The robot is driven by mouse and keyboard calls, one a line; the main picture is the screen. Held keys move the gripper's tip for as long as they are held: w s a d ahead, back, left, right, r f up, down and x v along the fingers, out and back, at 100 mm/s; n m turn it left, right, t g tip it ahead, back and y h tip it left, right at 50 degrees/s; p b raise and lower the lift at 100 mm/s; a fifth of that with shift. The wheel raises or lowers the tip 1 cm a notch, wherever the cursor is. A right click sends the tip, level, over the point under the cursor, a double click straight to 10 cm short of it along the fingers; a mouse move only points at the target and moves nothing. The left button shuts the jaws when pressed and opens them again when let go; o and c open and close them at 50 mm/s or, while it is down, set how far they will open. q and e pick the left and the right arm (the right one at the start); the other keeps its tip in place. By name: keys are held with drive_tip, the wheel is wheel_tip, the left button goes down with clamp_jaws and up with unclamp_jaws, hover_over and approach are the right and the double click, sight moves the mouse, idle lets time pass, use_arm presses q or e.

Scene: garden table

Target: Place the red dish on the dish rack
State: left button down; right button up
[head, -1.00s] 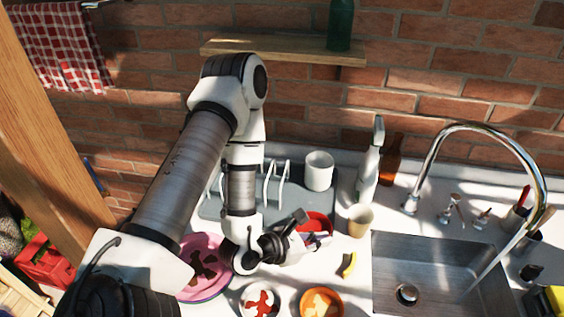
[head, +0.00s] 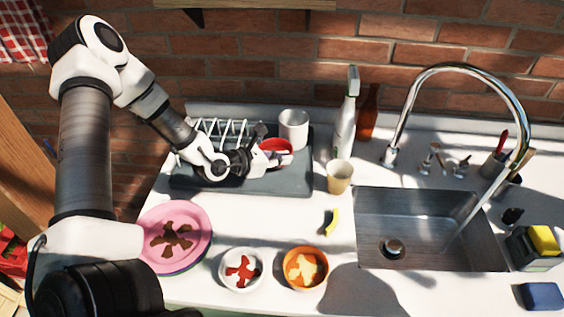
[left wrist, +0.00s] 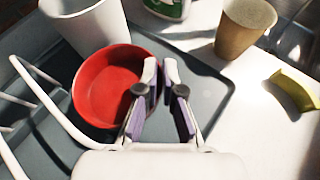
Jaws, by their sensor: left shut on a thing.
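The red dish (head: 277,147) is over the right part of the grey dish rack (head: 290,183), just in front of the white cup. My left gripper (head: 276,158) is shut on the dish's near rim. In the left wrist view the red dish (left wrist: 103,86) appears open side up, with the fingertips (left wrist: 160,70) closed on its right edge. The rack's white wire prongs (left wrist: 48,108) stand to the left of the dish. I cannot tell whether the dish's base touches the rack tray. My right gripper is not in view.
A white cup (head: 294,128) stands at the rack's back right. A tan cup (head: 339,176), spray bottle (head: 344,125) and brown bottle (head: 368,112) are to the right. Pink plates (head: 190,226), a white bowl (head: 240,285) and an orange bowl (head: 322,284) sit in front. The sink (head: 420,215) is right.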

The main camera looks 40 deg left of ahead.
use_arm(q)
drive_tip(key=shift+f, duration=0.9)
drive_tip(key=shift+w+f, duration=0.15)
drive_tip(key=c, duration=1.3)
unclamp_jaws()
drive_tip(key=shift+r, duration=0.2)
drive_tip(key=p+v, duration=0.3)
drive_tip(key=p, duration=0.1)
drive_tip(key=p+v, duration=0.3)
drive_tip(key=shift+w+d+r+p, duration=0.1)
drive_tip(key=shift+r+p, duration=0.25)
drive_tip(key=shift+r, duration=0.1)
drive_tip(key=p+v, duration=0.1)
drive_tip(key=v, duration=0.1)
drive_tip(key=p+v, duration=0.1)
drive_tip(key=p, duration=0.1)
drive_tip(key=p+v, duration=0.2)
drive_tip(key=shift+s+f, duration=0.2)
drive_tip(key=shift+s, duration=0.3)
drive_tip(key=shift+s+p, duration=0.2)
drive_tip(key=shift+p, duration=0.1)
drive_tip(key=shift+f, duration=0.2)
